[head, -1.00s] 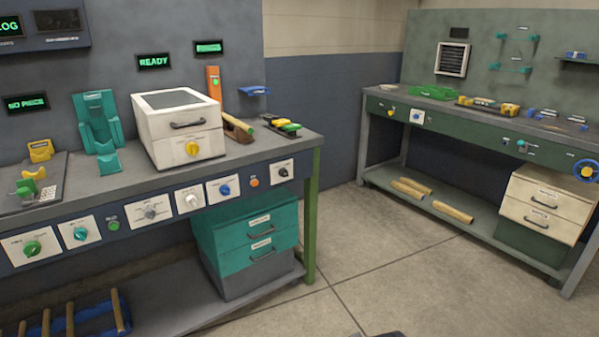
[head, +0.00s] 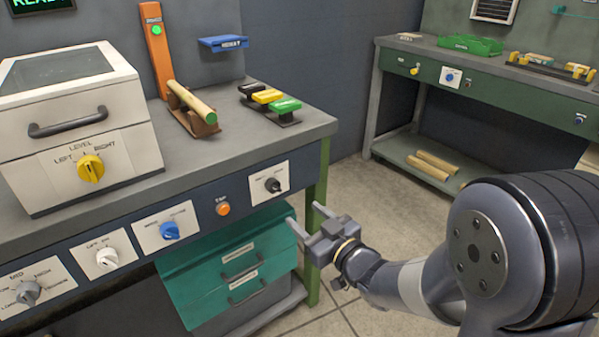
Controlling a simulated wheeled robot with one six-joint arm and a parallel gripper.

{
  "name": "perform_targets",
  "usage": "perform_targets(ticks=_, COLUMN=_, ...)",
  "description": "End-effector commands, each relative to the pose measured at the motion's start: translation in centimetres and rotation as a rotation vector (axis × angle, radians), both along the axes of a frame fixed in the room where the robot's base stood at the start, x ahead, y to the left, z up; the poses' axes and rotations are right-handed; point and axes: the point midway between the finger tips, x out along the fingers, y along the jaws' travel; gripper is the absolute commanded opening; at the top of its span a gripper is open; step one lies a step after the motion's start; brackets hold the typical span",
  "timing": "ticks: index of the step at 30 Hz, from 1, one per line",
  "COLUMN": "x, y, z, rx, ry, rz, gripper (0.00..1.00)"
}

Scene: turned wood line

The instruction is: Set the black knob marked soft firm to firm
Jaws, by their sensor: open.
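The black knob (head: 272,185) sits on a white plate (head: 266,186) at the right end of the dark blue front panel of the near bench. The small lettering on its plate is too small to read, and I cannot tell which mark the knob points at. My gripper (head: 304,221) is in front of the bench's right end, below and to the right of the knob. Its two fingers are apart with nothing between them, and it does not touch the knob.
An orange button (head: 223,208) and a blue knob (head: 169,230) are left of the black knob. A green bench leg (head: 318,200) stands right of it, and teal drawers (head: 235,262) are below. Clear floor lies between this bench and the far green bench (head: 480,88).

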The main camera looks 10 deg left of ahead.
Motion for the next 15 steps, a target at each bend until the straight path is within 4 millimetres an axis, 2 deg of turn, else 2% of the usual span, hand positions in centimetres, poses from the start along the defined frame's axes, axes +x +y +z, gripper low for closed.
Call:
perform_targets(ticks=5, x=0.3, y=1.2, z=0.0, rx=0.018, ry=-0.010, rz=0.026, gripper=0.54)
perform_targets(ticks=15, x=4.1, y=5.7, z=-0.1, rx=0.017, ry=-0.009, rz=0.025, gripper=0.54)
